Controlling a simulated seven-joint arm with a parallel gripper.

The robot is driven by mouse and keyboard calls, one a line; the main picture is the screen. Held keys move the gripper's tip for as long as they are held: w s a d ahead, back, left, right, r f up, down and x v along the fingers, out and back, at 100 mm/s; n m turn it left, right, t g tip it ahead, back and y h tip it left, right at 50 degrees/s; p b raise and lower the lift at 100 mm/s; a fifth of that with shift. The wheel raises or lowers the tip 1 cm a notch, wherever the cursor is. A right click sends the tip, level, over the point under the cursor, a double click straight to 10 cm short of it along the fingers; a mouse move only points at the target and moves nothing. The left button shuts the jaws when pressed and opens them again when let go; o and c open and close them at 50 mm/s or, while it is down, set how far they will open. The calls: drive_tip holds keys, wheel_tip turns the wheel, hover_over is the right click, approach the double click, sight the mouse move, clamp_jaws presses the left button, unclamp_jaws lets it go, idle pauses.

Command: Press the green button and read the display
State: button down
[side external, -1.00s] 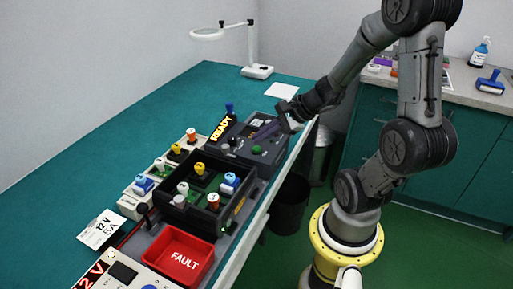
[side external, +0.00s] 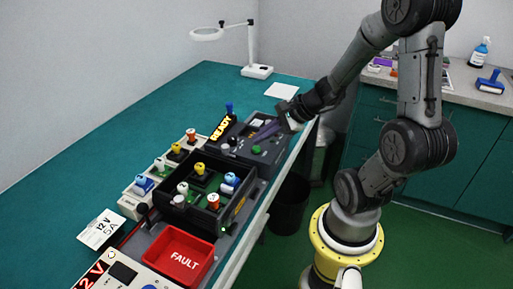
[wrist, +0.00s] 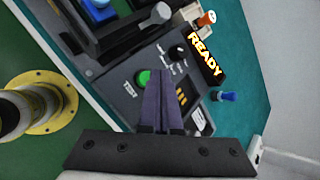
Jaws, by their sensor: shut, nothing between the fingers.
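The green button (side external: 256,150) sits on a dark tester panel (side external: 240,152) at the right edge of the bench. It also shows in the wrist view (wrist: 143,79), just left of my fingertips, beside the label TEST. The display (side external: 220,129) behind the panel glows yellow and reads READY; the same word shows in the wrist view (wrist: 203,54). My gripper (side external: 260,136) is shut and empty, its fingers over the panel close to the button. In the wrist view its closed fingertips (wrist: 162,78) appear beside the button; I cannot tell whether they touch the panel.
A black knob (wrist: 178,52) and a blue-topped part (wrist: 223,96) are near the fingers. A dark tray (side external: 181,215) with several coloured parts, a red FAULT bin (side external: 180,257) and a 12 V supply (side external: 122,272) stand nearer the camera. The bench's far left is clear.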

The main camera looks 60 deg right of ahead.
sight(261, 151)
drive_tip(key=shift+f, duration=0.1)
drive_tip(key=shift+f, duration=0.3)
drive_tip(key=shift+f, duration=0.45)
idle(0.8)
drive_tip(key=shift+r, duration=0.85)
drive_tip(key=shift+r, duration=2.55)
